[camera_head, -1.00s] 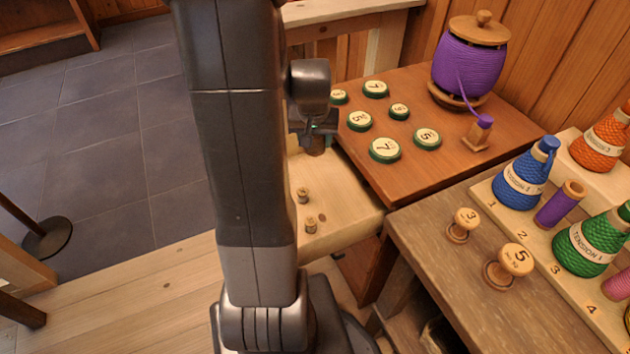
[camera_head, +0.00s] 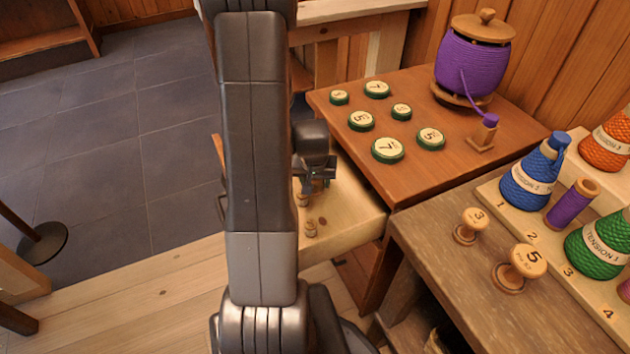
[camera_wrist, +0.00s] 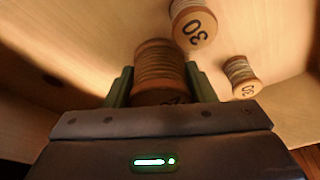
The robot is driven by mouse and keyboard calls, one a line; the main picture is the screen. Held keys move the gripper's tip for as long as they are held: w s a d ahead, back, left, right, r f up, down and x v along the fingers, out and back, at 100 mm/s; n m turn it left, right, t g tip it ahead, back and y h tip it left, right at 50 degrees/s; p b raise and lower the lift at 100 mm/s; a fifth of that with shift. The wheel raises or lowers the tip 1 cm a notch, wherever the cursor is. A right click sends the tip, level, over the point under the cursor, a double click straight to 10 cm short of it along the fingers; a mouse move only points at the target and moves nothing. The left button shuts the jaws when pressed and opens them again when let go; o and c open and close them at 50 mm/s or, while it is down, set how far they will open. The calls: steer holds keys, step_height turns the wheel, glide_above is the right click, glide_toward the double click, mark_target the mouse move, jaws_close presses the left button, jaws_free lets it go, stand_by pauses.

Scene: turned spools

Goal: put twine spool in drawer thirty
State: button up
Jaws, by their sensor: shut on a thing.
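My gripper (camera_wrist: 158,82) is shut on a twine spool (camera_wrist: 160,62), a wooden spool wound with brown twine whose end number is mostly hidden by the gripper body. In the head view my gripper (camera_head: 317,180) is over the open pale wood drawer (camera_head: 350,222), low and close to its floor. Whether the held spool touches the floor I cannot tell. Two other spools lie in the drawer: one marked 30 (camera_wrist: 193,25) just beyond the held one, and a smaller one (camera_wrist: 241,76) to the right.
The brown cabinet top (camera_head: 455,165) beside the drawer carries several green-rimmed numbered discs (camera_head: 388,150) and a large purple twine jar (camera_head: 472,62). A grey-brown bench (camera_head: 445,255) with numbered knobs and coloured cones stands at right. My arm hides the drawer's left part.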

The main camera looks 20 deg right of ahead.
steer(key=o, duration=0.6)
steer(key=shift+f, duration=0.1)
steer(key=shift+c, duration=0.2)
steer(key=o, duration=0.4)
steer(key=shift+o, duration=0.2)
steer(key=p+v, duration=0.2)
steer(key=v, duration=1)
steer(key=shift+r+p, duration=0.2)
steer(key=shift+p, duration=0.15)
